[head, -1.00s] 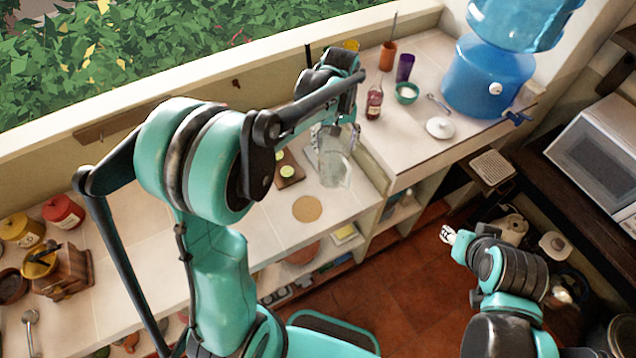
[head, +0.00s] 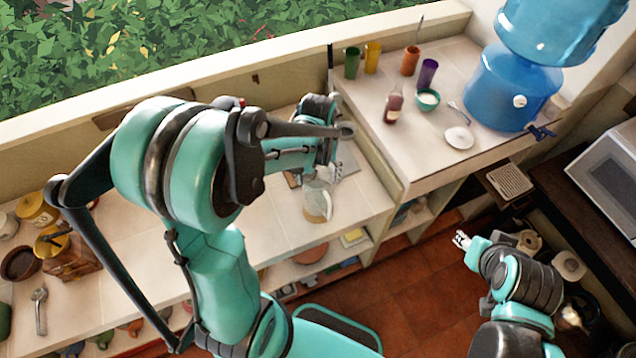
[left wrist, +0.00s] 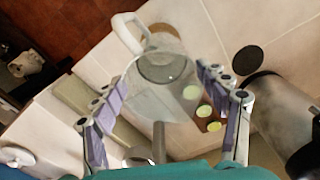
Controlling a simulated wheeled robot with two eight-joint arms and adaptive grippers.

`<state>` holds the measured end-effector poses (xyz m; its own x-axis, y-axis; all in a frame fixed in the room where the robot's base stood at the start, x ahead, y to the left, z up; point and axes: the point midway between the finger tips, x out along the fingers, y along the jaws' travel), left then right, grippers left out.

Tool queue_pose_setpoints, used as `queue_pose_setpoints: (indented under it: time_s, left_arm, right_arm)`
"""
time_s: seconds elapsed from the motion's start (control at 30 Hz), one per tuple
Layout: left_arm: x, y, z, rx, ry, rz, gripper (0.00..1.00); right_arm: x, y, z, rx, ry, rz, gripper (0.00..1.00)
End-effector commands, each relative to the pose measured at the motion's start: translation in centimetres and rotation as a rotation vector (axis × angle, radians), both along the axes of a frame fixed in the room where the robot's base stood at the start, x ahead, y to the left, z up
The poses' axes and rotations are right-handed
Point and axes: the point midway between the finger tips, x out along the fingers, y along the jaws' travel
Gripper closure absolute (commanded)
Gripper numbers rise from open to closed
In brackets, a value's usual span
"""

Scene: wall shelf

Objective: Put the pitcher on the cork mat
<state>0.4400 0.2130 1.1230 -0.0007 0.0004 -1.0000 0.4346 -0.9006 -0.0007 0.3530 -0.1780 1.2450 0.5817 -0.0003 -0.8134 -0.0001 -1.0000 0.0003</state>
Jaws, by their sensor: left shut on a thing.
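The clear glass pitcher (head: 319,199) is held roughly upright by my left gripper (head: 322,172) at the counter. In the left wrist view, the pitcher (left wrist: 160,72) is between the two fingers, its pale handle pointing to the upper left. The round tan cork mat (left wrist: 168,32) shows at the far end of the pitcher in that view, partly covered by it. In the head view the pitcher's lower part overlaps the mat. I cannot tell whether the pitcher touches it. My right gripper (head: 461,239) is empty above the floor, too small to read.
A small board with lime slices (left wrist: 209,118) lies beside the pitcher. The raised counter to the right bears cups, a bottle (head: 393,105), a teal bowl (head: 428,99) and a blue water dispenser (head: 510,88). Jars and a wooden box stand at the left. The counter's front is clear.

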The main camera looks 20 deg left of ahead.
Motion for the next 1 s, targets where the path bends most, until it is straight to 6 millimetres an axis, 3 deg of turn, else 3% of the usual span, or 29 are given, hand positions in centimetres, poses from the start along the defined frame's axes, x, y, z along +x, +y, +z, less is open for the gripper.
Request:
queue_pose_setpoints:
  time_s: [0.23,0.67,0.7,0.77,0.8,1.0]
  left_arm:
    - [0.1,0.0,-3.4,0.0,0.0,0.0,0.86]
    - [0.0,0.0,-4.0,0.0,0.0,0.0,0.86]
    - [0.1,0.0,-4.1,0.0,0.0,0.0,0.24]
    - [0.1,0.0,-4.0,0.0,0.0,0.0,0.08]
    - [0.1,0.0,-4.0,0.0,0.0,0.0,0.05]
    - [0.0,0.0,-4.0,0.0,0.0,0.0,0.05]
  right_arm:
    - [0.0,0.0,-0.5,0.0,0.0,0.0,0.6]
    - [0.0,0.0,-0.8,0.0,0.0,0.0,0.6]
    - [0.0,0.0,-0.9,0.0,0.0,0.0,0.6]
    - [0.0,0.0,-0.8,0.0,0.0,0.0,0.6]
    - [0.0,0.0,-0.8,0.0,0.0,0.0,0.6]
    - [0.0,0.0,-0.8,0.0,0.0,0.0,0.6]
